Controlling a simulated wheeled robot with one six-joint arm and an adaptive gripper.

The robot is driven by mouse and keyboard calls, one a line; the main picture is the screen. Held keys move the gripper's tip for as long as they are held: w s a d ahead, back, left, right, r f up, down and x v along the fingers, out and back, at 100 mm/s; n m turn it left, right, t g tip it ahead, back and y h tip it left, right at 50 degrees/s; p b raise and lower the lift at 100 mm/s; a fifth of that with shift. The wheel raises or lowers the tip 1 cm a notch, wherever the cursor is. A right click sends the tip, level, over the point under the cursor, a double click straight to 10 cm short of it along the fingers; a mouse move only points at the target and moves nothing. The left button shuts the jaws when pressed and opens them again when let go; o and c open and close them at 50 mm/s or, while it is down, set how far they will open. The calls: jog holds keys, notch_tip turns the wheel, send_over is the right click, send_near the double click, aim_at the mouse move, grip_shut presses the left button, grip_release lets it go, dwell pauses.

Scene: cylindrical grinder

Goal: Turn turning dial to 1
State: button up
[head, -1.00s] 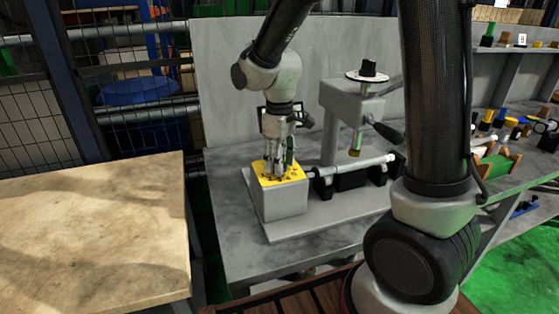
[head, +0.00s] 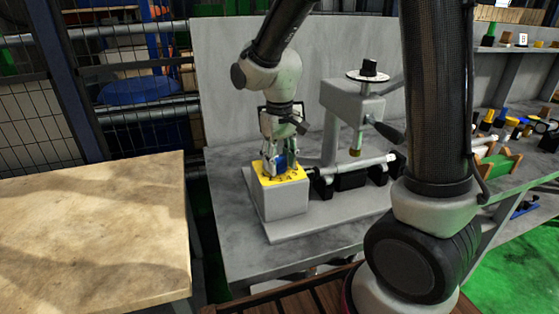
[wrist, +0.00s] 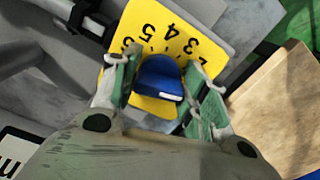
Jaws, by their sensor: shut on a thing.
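The turning dial is a blue knob (wrist: 158,77) on a yellow plate (wrist: 165,20) with black numbers. In the wrist view, 5, 4, 3 and 2 show above and right of the knob. A white mark sits on the knob's near lower side; I cannot tell which number the dial is set to. In the head view the blue knob (head: 281,161) shows between the fingers on top of a grey box (head: 284,200). My gripper (head: 281,168) points down and is shut on the knob, one green-padded finger on each side in the wrist view (wrist: 160,92).
A grey machine head with a black knob on a white disc (head: 368,72) stands right of the dial box. A horizontal shaft (head: 350,168) lies beside it. A grey back wall (head: 240,70) rises behind. A bare wooden table (head: 90,230) is at left.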

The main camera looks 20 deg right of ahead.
aim_at(280, 157)
dwell(0.3)
jog(key=o, duration=1)
jog(key=shift+r, duration=0.15)
notch_tip(280, 157, up, 12)
